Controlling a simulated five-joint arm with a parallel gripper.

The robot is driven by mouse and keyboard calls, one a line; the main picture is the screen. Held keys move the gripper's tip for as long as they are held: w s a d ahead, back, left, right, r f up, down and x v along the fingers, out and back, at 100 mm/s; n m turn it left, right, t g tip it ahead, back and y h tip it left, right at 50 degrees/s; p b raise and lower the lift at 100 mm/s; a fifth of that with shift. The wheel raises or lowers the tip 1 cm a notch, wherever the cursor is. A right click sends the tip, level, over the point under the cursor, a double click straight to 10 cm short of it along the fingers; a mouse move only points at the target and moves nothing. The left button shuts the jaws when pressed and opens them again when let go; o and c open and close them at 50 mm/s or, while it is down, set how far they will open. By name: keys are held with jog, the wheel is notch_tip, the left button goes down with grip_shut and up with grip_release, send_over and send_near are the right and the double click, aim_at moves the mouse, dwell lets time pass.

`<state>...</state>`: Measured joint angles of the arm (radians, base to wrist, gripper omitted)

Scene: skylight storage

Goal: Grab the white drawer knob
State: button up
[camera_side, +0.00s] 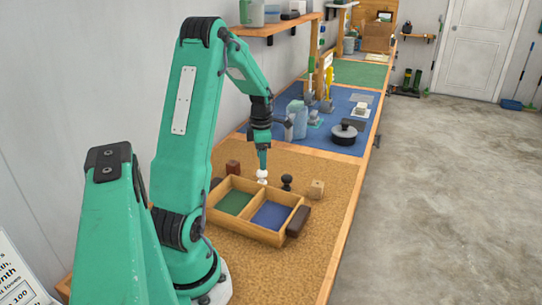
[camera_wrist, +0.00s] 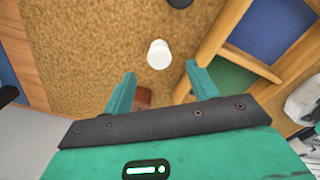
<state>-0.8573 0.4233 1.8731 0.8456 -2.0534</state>
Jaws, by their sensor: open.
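The white drawer knob (camera_side: 262,175) stands on the tan cork-like surface, just behind the divided wooden tray (camera_side: 245,233). In the wrist view the white knob (camera_wrist: 159,54) is pale and round, a little beyond the gap between my fingertips. My gripper (camera_wrist: 160,72) is open and empty, with one green finger on each side of that gap. In the side view my gripper (camera_side: 263,167) points down directly above the knob. I cannot tell whether the fingers touch it.
The tray has a green and a blue compartment. A black knob (camera_side: 287,182), a light wooden block (camera_side: 317,189) and a reddish-brown block (camera_side: 232,167) stand nearby. A dark brown block (camera_side: 298,221) is at the tray's right end. A blue mat with a black pot (camera_side: 344,134) lies farther back.

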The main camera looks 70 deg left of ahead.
aim_at(262, 174)
jog(key=shift+f, duration=1.3)
jog(key=shift+w+f, duration=0.1)
jog(key=shift+f, duration=2.5)
jog(key=c, duration=1.1)
jog(key=shift+r, duration=0.2)
